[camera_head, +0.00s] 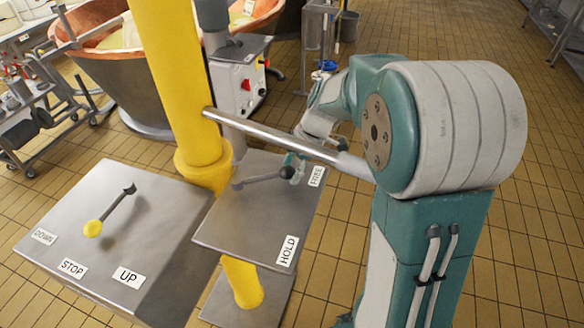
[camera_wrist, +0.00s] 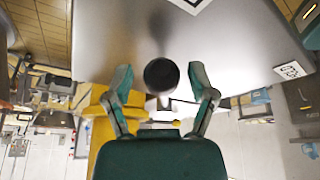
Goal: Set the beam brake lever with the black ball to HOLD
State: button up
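The beam brake lever with the black ball (camera_head: 287,172) stands on a grey metal panel (camera_head: 245,220). Its arm points right from its pivot, and the ball is beside the FREE label (camera_head: 317,176). The HOLD label (camera_head: 287,250) is at the panel's near right corner. My gripper (camera_head: 294,164) is at the ball, partly hidden behind my arm in the head view. In the wrist view the black ball (camera_wrist: 161,75) sits between my two spread fingers, with a gap visible on each side. My gripper is open and not closed on it.
A second panel at left carries a lever with a yellow ball (camera_head: 92,228) and DOWN, STOP and UP labels. A thick yellow column (camera_head: 170,80) rises behind the panels. A grey control box (camera_head: 238,80) and copper vats (camera_head: 105,25) stand behind. Tiled floor (camera_head: 545,200) is clear at right.

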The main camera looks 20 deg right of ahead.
jog(key=shift+a, duration=0.3)
grip_shut()
jog(key=shift+s+a+m+t, duration=0.2)
jog(key=shift+s+m+t, duration=0.3)
jog(key=shift+s+m, duration=1.2)
jog(key=shift+o, duration=2.1)
grip_release()
jog(key=shift+a, duration=0.1)
jog(key=shift+r, duration=0.1)
jog(key=v, duration=1.1)
jog(key=shift+r, duration=0.4)
jog(key=shift+s, duration=0.1)
